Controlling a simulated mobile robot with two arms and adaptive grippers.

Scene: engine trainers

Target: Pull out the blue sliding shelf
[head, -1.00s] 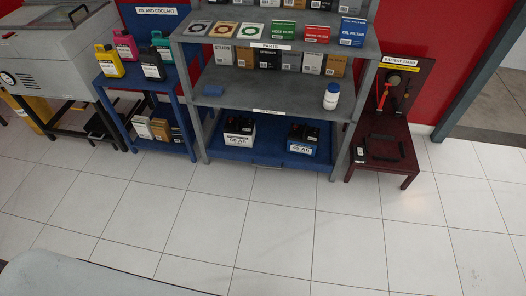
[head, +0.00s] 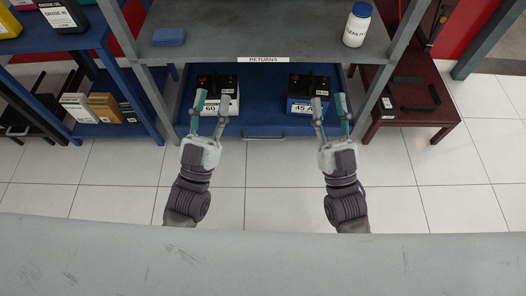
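The blue sliding shelf (head: 262,116) sits low under the grey rack, with a handle (head: 264,137) at the middle of its front edge. A white-fronted battery marked 60 (head: 220,88) stands on its left part and a blue battery marked 45 A (head: 304,84) on its right part. My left gripper (head: 210,112) is open, its fingers apart in front of the 60 battery. My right gripper (head: 330,112) is open in front of the shelf's right end, beside the 45 A battery. Both look empty; whether a fingertip touches anything, I cannot tell.
The grey rack shelf (head: 262,40) above carries a RETURNS label, a blue block (head: 169,37) and a white bottle (head: 357,24). A blue side rack (head: 75,42) stands left and a dark red stand (head: 430,112) right. Tiled floor in front is clear.

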